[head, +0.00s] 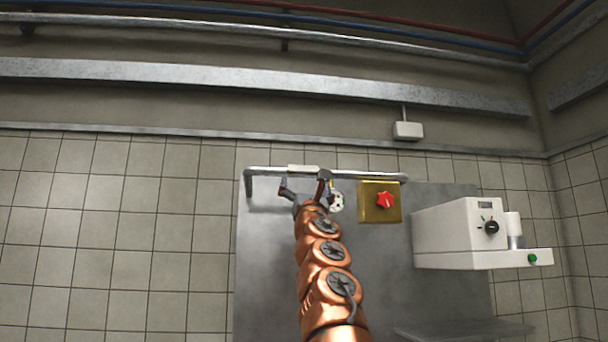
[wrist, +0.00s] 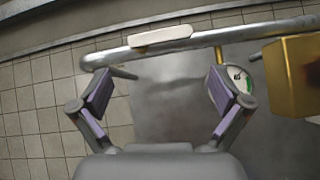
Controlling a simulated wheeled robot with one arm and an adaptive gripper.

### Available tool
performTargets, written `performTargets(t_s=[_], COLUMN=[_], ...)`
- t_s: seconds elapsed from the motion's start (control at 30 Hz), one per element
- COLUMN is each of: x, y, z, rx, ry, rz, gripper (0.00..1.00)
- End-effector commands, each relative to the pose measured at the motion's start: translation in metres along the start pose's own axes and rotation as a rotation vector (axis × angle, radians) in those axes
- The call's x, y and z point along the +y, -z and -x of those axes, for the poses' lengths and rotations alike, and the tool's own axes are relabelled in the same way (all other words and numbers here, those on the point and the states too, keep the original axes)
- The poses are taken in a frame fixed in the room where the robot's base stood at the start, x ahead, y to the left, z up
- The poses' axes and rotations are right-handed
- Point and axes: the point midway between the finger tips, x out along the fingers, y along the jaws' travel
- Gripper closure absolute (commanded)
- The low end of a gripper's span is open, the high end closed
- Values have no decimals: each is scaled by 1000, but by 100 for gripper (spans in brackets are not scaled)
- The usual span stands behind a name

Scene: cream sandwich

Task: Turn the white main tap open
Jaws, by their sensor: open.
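The white main tap (head: 303,168) shows as a pale bar lying along the grey horizontal pipe (head: 365,175) on the metal wall panel. In the wrist view the tap (wrist: 160,36) is at the top centre, nearly in line with the pipe. My gripper (head: 304,187) is just below the tap in the head view. In the wrist view my gripper (wrist: 161,88) has its two fingers wide apart, with nothing between them. The tap lies beyond the fingertips and appears apart from them. The tap's mounting behind the bar is not clearly seen.
A round gauge (head: 337,201) hangs beside the right finger and is partly hidden by it in the wrist view. A yellow box (head: 372,207) with a red knob (head: 385,200) is further right. A white machine (head: 440,235) stands at the right. Bare panel lies below the pipe.

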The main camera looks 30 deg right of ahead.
Motion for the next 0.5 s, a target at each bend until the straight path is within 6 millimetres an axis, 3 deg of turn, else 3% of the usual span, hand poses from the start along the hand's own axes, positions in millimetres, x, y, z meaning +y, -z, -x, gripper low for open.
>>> performTargets(t_s=[0.2,0.5], x=[-2,-1], y=[-9,-11], z=[0,-12], rx=[-45,-44], ry=[-16,-18], rz=[145,155], gripper=[0,0])
